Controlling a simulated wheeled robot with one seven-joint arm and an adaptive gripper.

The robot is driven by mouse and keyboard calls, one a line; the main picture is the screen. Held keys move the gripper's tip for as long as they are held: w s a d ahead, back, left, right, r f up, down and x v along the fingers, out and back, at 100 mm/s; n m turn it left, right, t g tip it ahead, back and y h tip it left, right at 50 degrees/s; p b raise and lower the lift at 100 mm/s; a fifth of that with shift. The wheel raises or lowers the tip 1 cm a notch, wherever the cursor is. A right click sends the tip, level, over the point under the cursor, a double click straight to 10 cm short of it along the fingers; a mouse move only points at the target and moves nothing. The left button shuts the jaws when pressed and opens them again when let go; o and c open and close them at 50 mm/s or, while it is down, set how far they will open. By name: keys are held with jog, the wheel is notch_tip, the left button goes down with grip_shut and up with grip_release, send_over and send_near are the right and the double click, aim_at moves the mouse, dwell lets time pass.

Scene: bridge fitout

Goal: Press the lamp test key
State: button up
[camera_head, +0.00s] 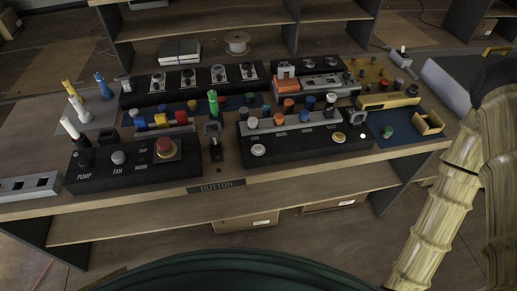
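I cannot read a label saying lamp test in the head view. The right black panel (290,150) has a row of small, unclear labels. It carries pale round buttons (258,150) (338,137) and a small bright white spot (362,136) near its right end. My arm, in a yellowish sleeve, stands at the right edge; my gripper is out of view.
Coloured caps stand behind the right panel, and a green-topped post (213,103) rises between the panels. More black panels (190,83) line the back. A small yellow open box (428,123) lies at the right.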

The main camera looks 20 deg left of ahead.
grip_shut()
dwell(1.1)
